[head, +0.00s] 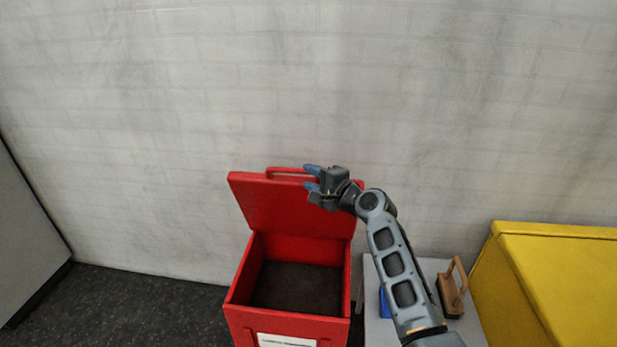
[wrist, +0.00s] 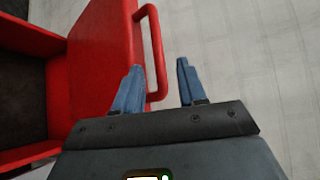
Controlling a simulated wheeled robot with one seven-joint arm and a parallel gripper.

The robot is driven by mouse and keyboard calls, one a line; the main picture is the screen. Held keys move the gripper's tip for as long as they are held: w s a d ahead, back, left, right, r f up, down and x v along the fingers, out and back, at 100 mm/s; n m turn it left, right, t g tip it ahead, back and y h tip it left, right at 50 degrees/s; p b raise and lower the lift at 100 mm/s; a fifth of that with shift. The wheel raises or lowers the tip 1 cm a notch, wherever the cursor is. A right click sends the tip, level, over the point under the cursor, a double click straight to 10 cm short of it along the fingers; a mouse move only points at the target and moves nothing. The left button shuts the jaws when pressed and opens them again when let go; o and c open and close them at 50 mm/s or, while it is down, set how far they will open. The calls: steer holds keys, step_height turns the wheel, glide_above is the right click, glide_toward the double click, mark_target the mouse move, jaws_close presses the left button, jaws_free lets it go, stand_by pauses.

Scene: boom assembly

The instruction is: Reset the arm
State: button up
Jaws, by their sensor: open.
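My gripper (head: 311,178) is open and empty, with blue fingers pointing left in the head view, by the top right of a raised red lid. In the wrist view my gripper (wrist: 160,85) shows its two blue fingers spread apart. The lid's red handle (wrist: 156,55) is beside the left finger; I cannot tell whether they touch. The red lid (head: 285,210) stands up at the back of a red bin (head: 237,292), which is open and has a dark inside. The lid also fills the left of the wrist view (wrist: 100,65).
A light table (head: 374,330) right of the bin holds a wooden-handled brush (head: 452,292) and a blue thing (head: 384,303) partly hidden by my arm. A yellow box (head: 560,275) stands at the far right. A pale brick wall (head: 150,120) is behind. Dark floor lies left.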

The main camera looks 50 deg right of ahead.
stand_by(0.4)
steer(key=s+a+f+n+g, duration=0.1)
steer(key=s+a+f+n, duration=0.4)
steer(key=s+a, duration=0.5)
steer(key=s+a+f+n+g, duration=0.1)
steer(key=s+a+f+n, duration=0.4)
steer(key=s, duration=0.9)
steer(key=s+a+r+n+y, duration=0.1)
steer(key=s+a+r+n, duration=0.4)
steer(key=s, duration=0.6)
steer(key=s+a+r+n+y, duration=0.1)
steer(key=s+a+r+n, duration=0.5)
steer(key=s, duration=0.5)
steer(key=a+r, duration=0.2)
steer(key=a, duration=0.1)
steer(key=shift+t, duration=0.3)
steer(key=shift+s+a, duration=0.1)
steer(key=shift+a, duration=0.05)
